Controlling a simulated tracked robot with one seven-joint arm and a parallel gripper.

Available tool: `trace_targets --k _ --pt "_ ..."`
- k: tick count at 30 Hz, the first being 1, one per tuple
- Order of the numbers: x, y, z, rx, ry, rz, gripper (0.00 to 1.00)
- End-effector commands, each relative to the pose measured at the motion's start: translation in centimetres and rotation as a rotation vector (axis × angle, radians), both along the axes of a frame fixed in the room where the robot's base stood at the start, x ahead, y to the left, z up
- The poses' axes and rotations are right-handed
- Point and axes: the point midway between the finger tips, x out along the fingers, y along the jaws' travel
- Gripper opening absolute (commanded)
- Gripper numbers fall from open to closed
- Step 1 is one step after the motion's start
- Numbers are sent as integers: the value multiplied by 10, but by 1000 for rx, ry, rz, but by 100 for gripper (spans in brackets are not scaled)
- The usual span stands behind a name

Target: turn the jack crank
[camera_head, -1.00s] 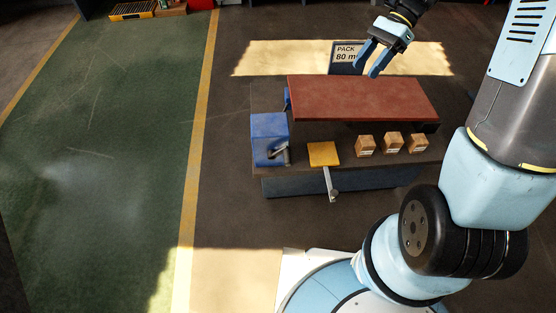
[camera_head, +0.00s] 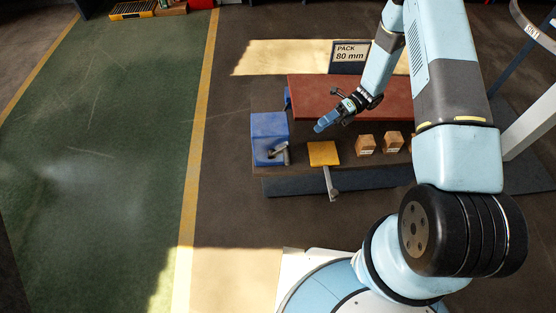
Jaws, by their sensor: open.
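A grey crank arm (camera_head: 330,182) with a small knob at its lower end sticks out at the front of the bench, below a yellow plate (camera_head: 323,153). A blue block (camera_head: 270,135) left of the plate carries another short grey handle (camera_head: 281,151). I cannot tell for sure which of the two is the jack crank. My gripper (camera_head: 320,127) is open and empty. It hangs above the bench, just behind the yellow plate and apart from both handles. Its fingers point down and to the left.
A red-brown slab (camera_head: 310,92) lies along the back of the bench. Wooden blocks (camera_head: 366,145) stand to the right of the plate; my arm partly hides them. A "PACK 80 mm" sign (camera_head: 349,56) stands behind. The green floor (camera_head: 95,170) at left is clear.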

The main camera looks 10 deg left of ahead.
Motion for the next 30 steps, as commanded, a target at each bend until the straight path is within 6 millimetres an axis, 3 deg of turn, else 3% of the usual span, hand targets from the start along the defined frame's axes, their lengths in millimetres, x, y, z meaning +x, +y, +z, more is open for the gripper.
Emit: trace_targets --k 1,6,12,20,30 --pt "-5 2 -18 -9 57 -16 51" --pt "-18 9 -64 -37 223 -70 51" --pt "-28 13 -93 -55 331 -105 51" --pt "-37 22 -100 -61 362 -112 51" --pt "-69 65 -97 -62 361 -111 51"
